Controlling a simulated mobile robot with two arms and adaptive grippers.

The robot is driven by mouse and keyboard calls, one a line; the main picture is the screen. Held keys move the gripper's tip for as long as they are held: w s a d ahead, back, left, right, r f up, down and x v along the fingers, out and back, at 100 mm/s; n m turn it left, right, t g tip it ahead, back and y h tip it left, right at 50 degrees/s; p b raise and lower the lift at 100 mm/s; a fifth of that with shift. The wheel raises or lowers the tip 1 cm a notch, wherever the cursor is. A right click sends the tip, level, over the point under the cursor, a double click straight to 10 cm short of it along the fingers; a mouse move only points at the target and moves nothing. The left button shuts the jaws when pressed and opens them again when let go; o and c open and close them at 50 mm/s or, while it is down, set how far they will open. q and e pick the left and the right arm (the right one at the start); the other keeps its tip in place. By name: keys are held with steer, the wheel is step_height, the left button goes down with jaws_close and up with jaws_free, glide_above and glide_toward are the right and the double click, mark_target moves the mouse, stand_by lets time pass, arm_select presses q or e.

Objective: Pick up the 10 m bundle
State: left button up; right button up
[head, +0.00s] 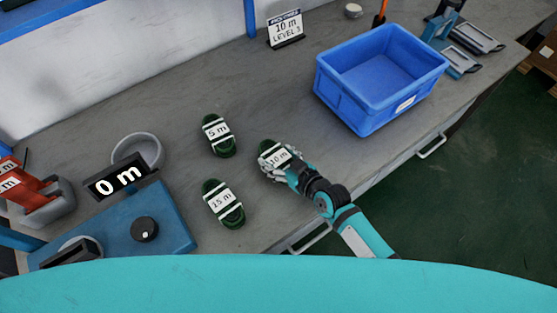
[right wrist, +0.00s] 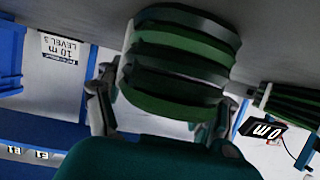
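The 10 m bundle (head: 267,146) is a dark green coil with white bands and a white "10 m" label, at the middle of the bench. My right gripper (head: 276,163) is over it with a finger on each side. In the right wrist view the green coil (right wrist: 180,65) fills the space between the fingers of the gripper (right wrist: 165,100). I cannot tell whether both fingers press on it, or whether it is off the bench. My left gripper is not in view.
The 5 m bundle (head: 218,136) and the 15 m bundle (head: 223,204) lie to the left. A blue crate (head: 345,101) stands to the right, with a "10 m LEVEL 3" sign (head: 285,29) behind. A blue device with a "0 m" display (head: 120,181) is at left.

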steer(key=c, duration=0.7)
steer(key=shift+r, duration=0.2)
